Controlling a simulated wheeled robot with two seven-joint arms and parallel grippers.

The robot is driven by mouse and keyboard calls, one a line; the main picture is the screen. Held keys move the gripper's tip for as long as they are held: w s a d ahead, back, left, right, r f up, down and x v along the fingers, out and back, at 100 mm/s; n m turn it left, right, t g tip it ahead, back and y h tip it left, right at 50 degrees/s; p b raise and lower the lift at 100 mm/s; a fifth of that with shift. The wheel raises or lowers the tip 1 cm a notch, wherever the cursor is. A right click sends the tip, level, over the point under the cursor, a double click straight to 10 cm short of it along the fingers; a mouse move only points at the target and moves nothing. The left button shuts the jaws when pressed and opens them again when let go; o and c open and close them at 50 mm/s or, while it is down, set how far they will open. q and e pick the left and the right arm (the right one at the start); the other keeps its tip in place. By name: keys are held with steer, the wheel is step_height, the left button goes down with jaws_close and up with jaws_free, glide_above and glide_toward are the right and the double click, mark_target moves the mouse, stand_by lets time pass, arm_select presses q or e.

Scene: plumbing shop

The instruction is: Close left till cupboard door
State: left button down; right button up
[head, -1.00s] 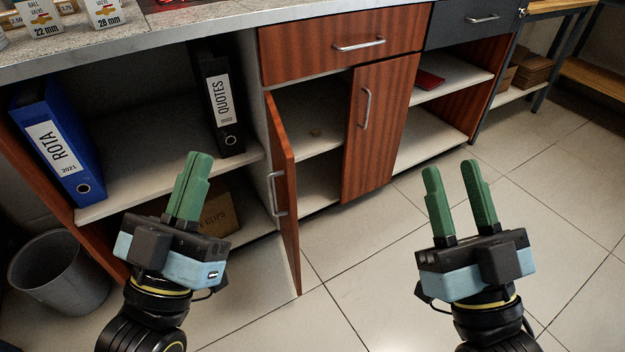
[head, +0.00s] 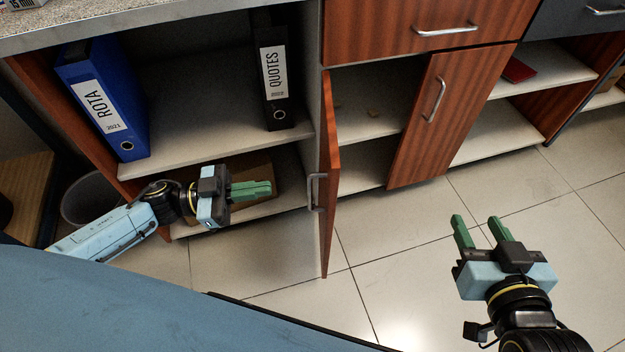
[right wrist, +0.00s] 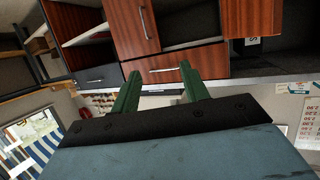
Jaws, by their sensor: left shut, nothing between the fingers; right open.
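The left till cupboard door (head: 329,190) is a brown wood panel standing open, seen nearly edge-on in the head view. Its metal handle (head: 314,192) is on the left face. The cupboard inside (head: 371,112) shows pale shelves to the right of the door. My left gripper (head: 268,188) is shut and empty, just left of the handle, with its fingers pointing right towards it and a gap between. My right gripper (head: 480,226) is open and empty over the floor to the right of the door. Its fingers also show in the right wrist view (right wrist: 157,85).
Open shelves on the left hold a blue ROTA binder (head: 103,98), a black QUOTES binder (head: 274,70) and a cardboard box (head: 250,168). A grey bin (head: 90,197) stands at the left. The tiled floor is clear.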

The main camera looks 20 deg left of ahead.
arm_select(q)
steer(key=a+f+g, duration=0.1)
steer(key=a+f, duration=0.1)
steer(key=a, duration=0.1)
steer(key=b, duration=0.2)
glide_toward(329, 189)
steer(key=shift+g+y, duration=0.4)
steer(key=b+x, duration=0.1)
steer(key=x, duration=0.3)
steer(key=shift+w+d+r, duration=0.2)
steer(key=shift+w+d, duration=0.05)
steer(key=shift+w, duration=0.05)
steer(key=shift+b+x, duration=0.55)
steer(key=shift+x, duration=0.55)
arm_select(e)
step_height(329, 189, up, 13)
steer(key=a+t+y, duration=0.2)
steer(key=t+y, duration=0.1)
steer(key=t, duration=0.6)
steer(key=shift+s, duration=0.45)
arm_select(q)
steer(key=shift+d+r, duration=0.1)
steer(key=shift+d, duration=0.05)
arm_select(e)
steer(key=shift+w+f, duration=0.1)
